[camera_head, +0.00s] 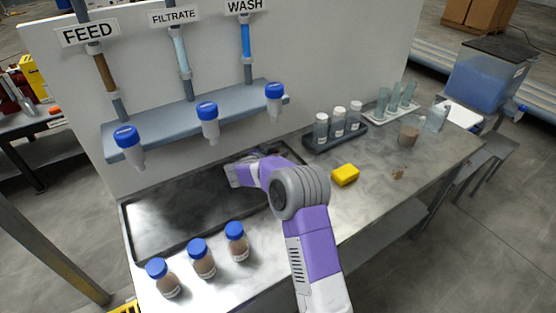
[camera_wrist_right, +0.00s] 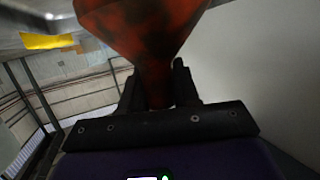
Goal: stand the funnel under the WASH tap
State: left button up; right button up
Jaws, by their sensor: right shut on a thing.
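The WASH tap (camera_head: 274,103) is the rightmost of three blue-capped translucent taps on the grey ledge, below the WASH sign (camera_head: 244,6) and its blue pipe. My right gripper (camera_head: 240,172) is low over the black tray, below and a little left of the WASH tap. In the right wrist view, my right gripper (camera_wrist_right: 160,90) is shut on the narrow lower part of the red-and-dark mottled funnel (camera_wrist_right: 150,32), whose wide part flares beyond the fingers. In the head view my arm and hand largely hide the funnel. I cannot tell whether it touches the tray. My left gripper is out of view.
The black tray (camera_head: 160,230) lies on the steel bench below the taps. Several blue-capped jars (camera_head: 203,262) stand along its front. A yellow sponge (camera_head: 345,174) and a dark rack (camera_head: 318,145) of white-capped bottles are to the right.

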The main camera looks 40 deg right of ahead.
notch_tip(320, 180, down, 2)
jog(key=shift+f+b, duration=0.15)
jog(key=shift+b, duration=0.15)
jog(key=shift+w+f, duration=0.2)
jog(key=shift+f, duration=0.05)
jog(key=shift+r, duration=0.15)
jog(key=o, duration=1)
jog(key=shift+o, duration=0.2)
